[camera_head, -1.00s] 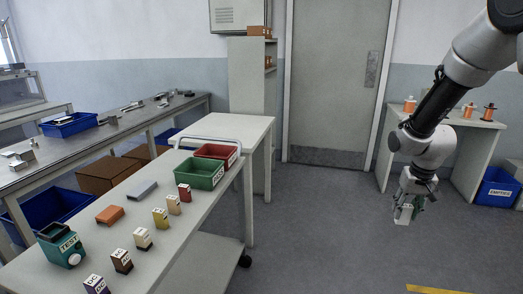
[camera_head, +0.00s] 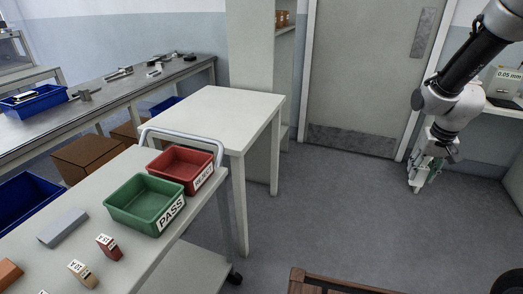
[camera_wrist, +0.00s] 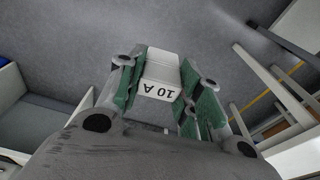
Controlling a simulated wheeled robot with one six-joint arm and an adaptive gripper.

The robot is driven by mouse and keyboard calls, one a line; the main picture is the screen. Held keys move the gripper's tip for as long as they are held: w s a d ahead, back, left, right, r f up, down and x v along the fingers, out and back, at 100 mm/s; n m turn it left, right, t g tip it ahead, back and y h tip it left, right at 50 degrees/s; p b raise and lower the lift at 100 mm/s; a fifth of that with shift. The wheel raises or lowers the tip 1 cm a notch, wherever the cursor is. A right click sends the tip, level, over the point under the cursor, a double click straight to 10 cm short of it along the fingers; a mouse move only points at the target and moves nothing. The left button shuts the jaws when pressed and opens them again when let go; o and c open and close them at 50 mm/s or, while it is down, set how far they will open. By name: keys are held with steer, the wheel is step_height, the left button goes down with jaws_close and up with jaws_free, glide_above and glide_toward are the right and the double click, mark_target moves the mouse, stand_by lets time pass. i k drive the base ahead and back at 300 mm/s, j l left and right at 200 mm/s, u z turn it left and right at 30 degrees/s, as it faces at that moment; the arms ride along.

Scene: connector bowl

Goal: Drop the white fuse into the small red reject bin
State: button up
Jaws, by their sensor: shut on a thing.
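The white fuse (camera_wrist: 160,70), marked 10 A, sits between the green pads of my gripper (camera_wrist: 158,88) in the wrist view. My gripper is shut on it. In the head view my gripper (camera_head: 419,180) hangs at the right over the grey floor, with the fuse small at its tips. The small red reject bin (camera_head: 188,157), with a REJECT label, stands on the trolley's far end at the left. It looks empty. My gripper is well apart from it, far to its right.
A green PASS bin (camera_head: 135,219) stands just in front of the red bin. Several coloured fuses and a grey block (camera_head: 63,228) lie nearer on the trolley. A white table (camera_head: 215,112) is behind the bins. A brown wooden object (camera_head: 330,285) is at the bottom edge. Open floor lies between trolley and gripper.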

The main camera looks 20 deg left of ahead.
mark_target(187, 174)
steer(key=i+u, duration=0.45)
steer(key=i+l+u, duration=0.25)
steer(key=u, duration=0.2)
steer(key=i+l+u, duration=0.3)
steer(key=u, duration=0.15)
steer(key=i+l+u, duration=0.25)
steer(key=l+u, duration=0.2)
